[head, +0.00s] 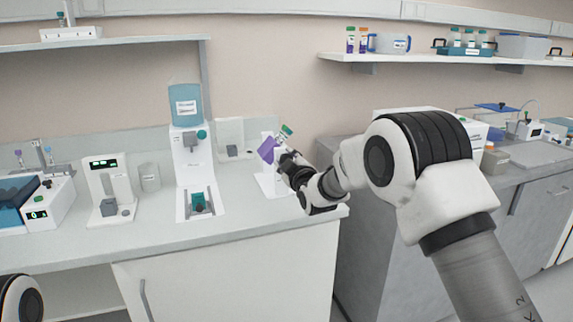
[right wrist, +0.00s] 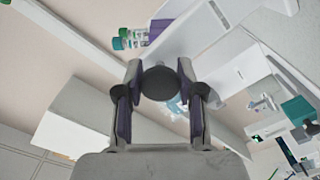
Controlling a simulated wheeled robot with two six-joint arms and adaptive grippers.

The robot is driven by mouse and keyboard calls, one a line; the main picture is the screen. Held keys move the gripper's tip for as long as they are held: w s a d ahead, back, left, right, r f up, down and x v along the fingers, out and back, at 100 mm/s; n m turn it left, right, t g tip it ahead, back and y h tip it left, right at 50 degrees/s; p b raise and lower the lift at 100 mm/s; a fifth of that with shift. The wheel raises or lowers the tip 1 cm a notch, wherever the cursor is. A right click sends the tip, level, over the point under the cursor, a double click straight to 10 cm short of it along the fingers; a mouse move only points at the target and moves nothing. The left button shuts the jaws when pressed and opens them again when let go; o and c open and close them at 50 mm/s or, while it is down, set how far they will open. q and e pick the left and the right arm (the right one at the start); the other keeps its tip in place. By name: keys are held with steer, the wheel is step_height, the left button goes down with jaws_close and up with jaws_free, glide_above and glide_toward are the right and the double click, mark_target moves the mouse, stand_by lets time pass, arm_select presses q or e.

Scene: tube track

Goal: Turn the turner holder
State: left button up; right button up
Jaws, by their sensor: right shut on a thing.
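The turner holder shows as a purple block (head: 267,149) tilted on a white stand (head: 266,184) near the right end of the counter. A green-capped tube (head: 287,130) sticks out of it at a slant. In the right wrist view the purple part (right wrist: 160,29) and the green-capped tube (right wrist: 121,43) are just beyond the fingers. My right gripper (head: 284,160) is at the holder's right side. In its wrist view the fingers (right wrist: 160,90) close around a dark round knob (right wrist: 160,82). My left gripper is out of view; only part of my left arm shows at the lower left.
A white dispenser with a blue bottle (head: 187,108) stands left of the holder. A white device with a display (head: 107,185) and a cup (head: 149,177) are further left. Open counter (head: 245,222) lies in front. A wall shelf (head: 440,59) carries tubes and boxes.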

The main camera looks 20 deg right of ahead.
steer(key=n+b, duration=0.1)
steer(key=n, duration=0.3)
steer(key=shift+n, duration=0.3)
steer(key=shift+n+b, duration=0.55)
steer(key=shift+n, duration=1.45)
steer(key=o, duration=1.1)
steer(key=shift+o, duration=0.2)
steer(key=s, duration=1.2)
steer(key=shift+d, duration=0.15)
